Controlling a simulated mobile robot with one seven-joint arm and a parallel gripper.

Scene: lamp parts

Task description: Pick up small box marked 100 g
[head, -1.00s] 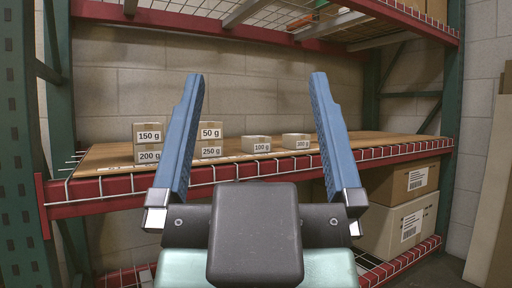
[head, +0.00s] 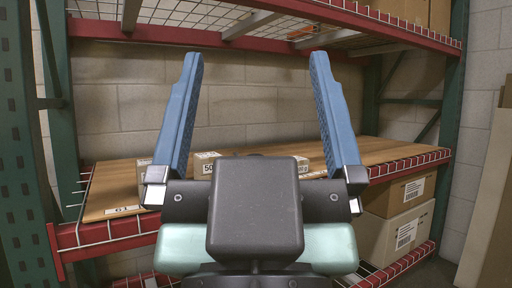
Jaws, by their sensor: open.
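My gripper (head: 256,55) is open and empty, its two blue fingers pointing up and away in front of the shelf. The small box marked 100 g cannot be made out; the dark gripper body covers the middle of the shelf. A sliver of a small box (head: 302,166) shows just right of that body, and I cannot read its mark. A box with a partly visible 50 mark (head: 206,160) stands between the left finger and the gripper body. Another box (head: 143,167) is mostly hidden behind the left finger.
The wooden shelf (head: 393,153) has a red front beam and white wire edging. Its right part is clear. A wire shelf with a red beam (head: 150,33) hangs above. Larger cartons (head: 405,228) sit below at right. Green uprights (head: 20,160) stand at the sides.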

